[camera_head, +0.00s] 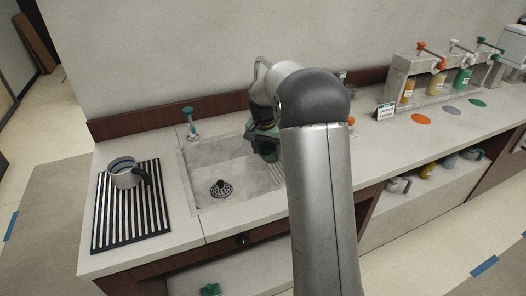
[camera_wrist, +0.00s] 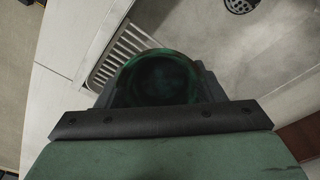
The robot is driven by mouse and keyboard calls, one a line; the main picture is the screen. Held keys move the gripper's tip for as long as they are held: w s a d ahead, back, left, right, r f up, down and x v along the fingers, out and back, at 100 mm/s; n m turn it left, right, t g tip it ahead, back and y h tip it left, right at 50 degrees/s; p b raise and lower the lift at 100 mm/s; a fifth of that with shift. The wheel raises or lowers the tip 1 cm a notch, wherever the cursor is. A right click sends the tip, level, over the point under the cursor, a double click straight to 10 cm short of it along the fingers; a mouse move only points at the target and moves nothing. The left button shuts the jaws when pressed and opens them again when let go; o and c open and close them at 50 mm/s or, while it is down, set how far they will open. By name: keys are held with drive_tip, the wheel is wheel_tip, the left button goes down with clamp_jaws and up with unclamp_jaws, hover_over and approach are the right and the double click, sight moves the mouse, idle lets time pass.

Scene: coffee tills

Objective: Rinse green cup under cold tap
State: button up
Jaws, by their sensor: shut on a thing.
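A dark green cup (camera_wrist: 160,78) shows in the wrist view, its round mouth facing the camera. My gripper (camera_wrist: 158,100) is shut on it. In the head view my gripper (camera_head: 264,140) is over the right part of the sink (camera_head: 215,165), partly hidden by my arm, and little of the cup can be told there. A tap with a teal handle (camera_head: 190,122) stands behind the sink's left side. A bent metal spout (camera_head: 258,66) shows behind my arm, mostly hidden. I see no running water.
A grey cup (camera_head: 125,172) stands on a striped drying mat (camera_head: 105,235) left of the sink. The black drain (camera_head: 221,189) is in the basin. Dispensers with coloured handles (camera_head: 440,75) stand at right. Several cups sit on the shelf (camera_head: 405,205) below.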

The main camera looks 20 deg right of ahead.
drive_tip(key=w+d+f+p, duration=0.1)
drive_tip(key=w+d+p, duration=0.2)
drive_tip(key=w+d, duration=0.2)
drive_tip(key=shift+w+d+f, duration=0.35)
drive_tip(key=shift+w+d, duration=0.05)
drive_tip(key=shift+d, duration=0.25)
idle(0.4)
drive_tip(key=shift+s+d, duration=0.4)
drive_tip(key=shift+s, duration=0.05)
drive_tip(key=shift+w+a, duration=0.1)
drive_tip(key=shift+w+a, duration=0.3)
drive_tip(key=shift+w, duration=0.05)
drive_tip(key=shift+s+d, duration=0.15)
idle(0.4)
drive_tip(key=shift+s+d, duration=0.25)
drive_tip(key=shift+s, duration=0.05)
